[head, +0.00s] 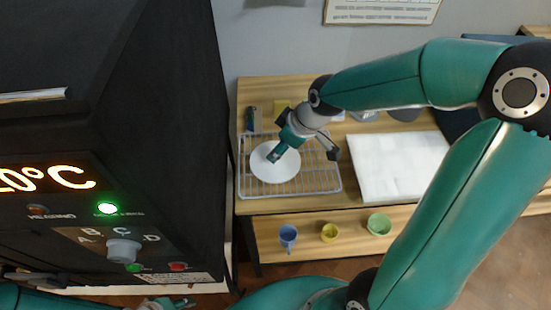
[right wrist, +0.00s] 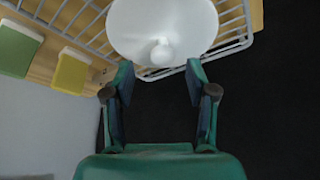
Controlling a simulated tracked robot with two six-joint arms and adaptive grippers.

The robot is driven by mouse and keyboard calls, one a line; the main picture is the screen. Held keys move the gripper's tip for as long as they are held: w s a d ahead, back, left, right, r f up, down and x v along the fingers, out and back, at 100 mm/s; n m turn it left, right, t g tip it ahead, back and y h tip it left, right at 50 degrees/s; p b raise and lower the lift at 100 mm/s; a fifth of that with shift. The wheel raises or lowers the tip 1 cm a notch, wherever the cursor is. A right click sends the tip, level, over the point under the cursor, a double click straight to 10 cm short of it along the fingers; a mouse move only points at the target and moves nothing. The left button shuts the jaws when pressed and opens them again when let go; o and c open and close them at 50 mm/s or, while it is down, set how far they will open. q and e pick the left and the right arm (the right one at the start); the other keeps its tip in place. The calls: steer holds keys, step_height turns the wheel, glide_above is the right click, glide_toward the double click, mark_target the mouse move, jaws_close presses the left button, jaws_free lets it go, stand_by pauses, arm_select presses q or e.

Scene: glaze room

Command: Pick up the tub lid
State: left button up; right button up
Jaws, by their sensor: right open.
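The tub lid (head: 268,172) is a round white disc lying on a wire rack (head: 318,182) on the wooden table. In the right wrist view the lid (right wrist: 163,18) shows a small round knob, just beyond the fingertips. My right gripper (head: 303,153) is open above the rack, with one finger overlapping the lid in the head view. In the right wrist view the open gripper (right wrist: 160,70) has nothing between its fingers. Part of my left arm's end (head: 172,303) shows at the bottom edge of the head view; its jaws are unclear.
A large black kiln (head: 150,120) with a lit display stands close on the left. A white slab (head: 400,163) lies right of the rack. A blue cup (head: 288,234), a yellow cup (head: 329,232) and a green bowl (head: 379,223) are on the lower shelf.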

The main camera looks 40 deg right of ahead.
mark_target(285, 169)
steer(key=x, duration=0.4)
steer(key=shift+s+a+f, duration=0.1)
steer(key=shift+s, duration=0.2)
jaws_close()
